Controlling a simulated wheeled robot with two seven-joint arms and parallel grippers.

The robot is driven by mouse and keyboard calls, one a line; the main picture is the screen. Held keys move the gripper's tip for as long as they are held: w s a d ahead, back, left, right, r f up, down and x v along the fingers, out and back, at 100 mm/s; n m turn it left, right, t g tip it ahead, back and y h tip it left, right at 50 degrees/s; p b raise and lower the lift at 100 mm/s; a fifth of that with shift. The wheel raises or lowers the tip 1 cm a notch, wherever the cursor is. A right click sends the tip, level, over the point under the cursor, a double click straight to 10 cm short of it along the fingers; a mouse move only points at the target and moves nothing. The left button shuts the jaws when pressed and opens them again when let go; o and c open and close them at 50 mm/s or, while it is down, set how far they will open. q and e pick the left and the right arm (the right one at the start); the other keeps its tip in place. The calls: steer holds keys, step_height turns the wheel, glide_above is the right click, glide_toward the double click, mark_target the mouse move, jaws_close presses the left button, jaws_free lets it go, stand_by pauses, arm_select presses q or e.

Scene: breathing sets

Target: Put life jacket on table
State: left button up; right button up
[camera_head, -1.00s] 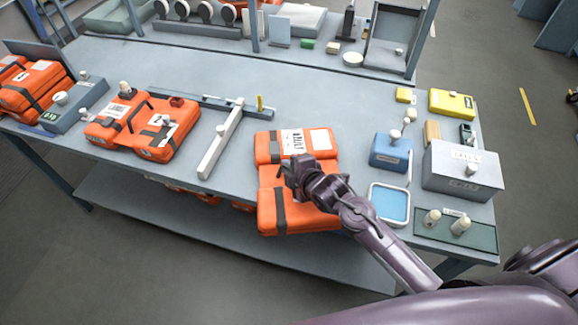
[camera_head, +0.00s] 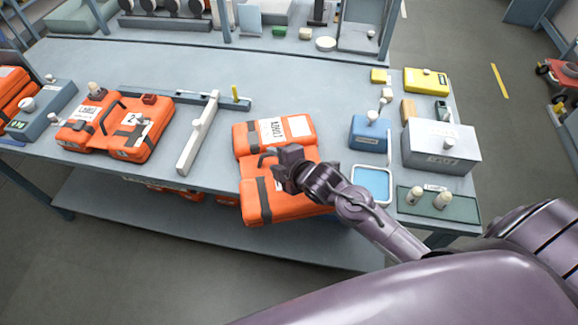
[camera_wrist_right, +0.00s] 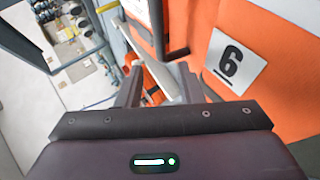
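An orange life jacket (camera_head: 252,172) with dark straps and white labels lies across the front of the grey table (camera_head: 270,85), its near end reaching past the front edge. It fills the right of the right wrist view (camera_wrist_right: 280,60), with a label reading 6. My right gripper (camera_head: 272,160) is over the middle of this jacket. In the right wrist view its two fingers (camera_wrist_right: 160,75) stand apart beside the orange surface, and I see nothing clamped between them. Whether the fingers touch the jacket is unclear. My left gripper is not in view.
More orange life jackets (camera_head: 146,140) lie left of a pale grey bar (camera_head: 199,132). A blue box (camera_head: 369,134), a blue tray (camera_head: 371,184), a grey box (camera_head: 440,148) and a yellow case (camera_head: 427,81) stand at the right. The table's middle back is clear.

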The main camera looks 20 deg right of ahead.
steer(key=b+v, duration=0.1)
steer(key=v, duration=0.6)
steer(key=shift+s+d, duration=0.1)
steer(key=shift+s, duration=0.15)
steer(key=shift+s+r, duration=0.35)
